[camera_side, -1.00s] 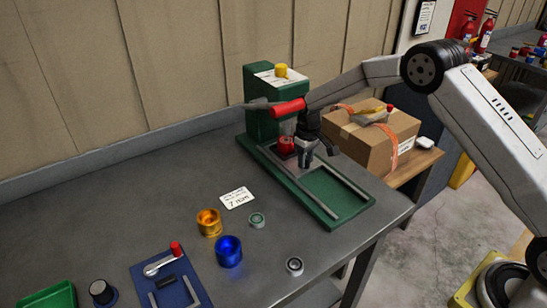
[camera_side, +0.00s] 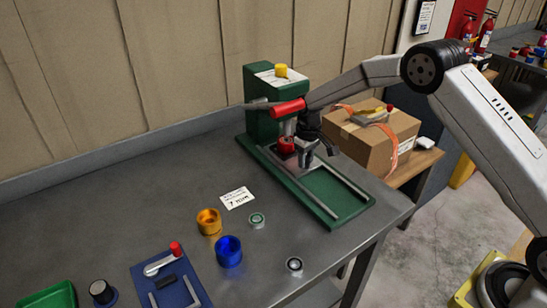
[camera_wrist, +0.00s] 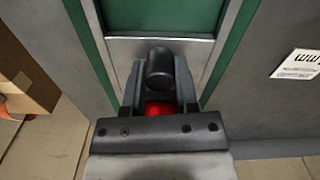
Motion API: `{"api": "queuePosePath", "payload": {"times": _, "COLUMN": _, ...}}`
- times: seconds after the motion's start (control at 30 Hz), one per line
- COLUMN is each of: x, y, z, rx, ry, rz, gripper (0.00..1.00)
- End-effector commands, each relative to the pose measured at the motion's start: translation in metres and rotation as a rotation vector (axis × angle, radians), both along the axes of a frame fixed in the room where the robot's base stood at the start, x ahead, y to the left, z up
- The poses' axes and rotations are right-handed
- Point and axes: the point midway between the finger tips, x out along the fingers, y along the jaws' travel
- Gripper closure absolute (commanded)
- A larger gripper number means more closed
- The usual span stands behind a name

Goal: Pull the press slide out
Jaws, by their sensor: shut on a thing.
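The green press (camera_side: 265,120) stands on the bench against the wall, with a red-gripped lever (camera_side: 287,108). A green base with two grey rails (camera_side: 320,192) extends from it toward the front right. The grey slide plate (camera_wrist: 120,50) lies between the rails at the press end. A black knob (camera_wrist: 160,66) stands up from it. My gripper (camera_side: 307,156) is at the press end of the base; in the wrist view, its fingers (camera_wrist: 160,86) are shut on the knob. A red part (camera_side: 286,146) is under the ram, partly hidden in the wrist view by my gripper.
The rails' front half is empty. A cardboard box (camera_side: 372,143) stands on a lower wooden surface at right. A white label (camera_side: 237,198), a gold cup (camera_side: 209,221), a blue cup (camera_side: 229,252) and small rings (camera_side: 257,220) lie on the bench. A blue fixture (camera_side: 168,278) is front left.

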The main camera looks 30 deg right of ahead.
Motion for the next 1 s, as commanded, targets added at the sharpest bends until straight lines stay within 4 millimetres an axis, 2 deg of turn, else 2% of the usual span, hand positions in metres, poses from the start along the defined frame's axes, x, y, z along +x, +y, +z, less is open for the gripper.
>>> {"api": "queuePosePath", "payload": {"times": 0.27, "x": -0.004, "y": -0.001, "z": 0.001, "rx": -0.001, "ry": 0.001, "rz": 0.001, "gripper": 1.0}}
{"api": "queuePosePath", "payload": {"times": 0.47, "x": -0.017, "y": -0.001, "z": 0.001, "rx": 0.0, "ry": 0.002, "rz": 0.002, "gripper": 1.0}}
{"api": "queuePosePath", "payload": {"times": 0.67, "x": -0.038, "y": -0.001, "z": 0.001, "rx": 0.002, "ry": 0.002, "rz": 0.003, "gripper": 1.0}}
{"api": "queuePosePath", "payload": {"times": 1.0, "x": -0.085, "y": 0.0, "z": 0.001, "rx": 0.002, "ry": 0.002, "rz": 0.002, "gripper": 1.0}}
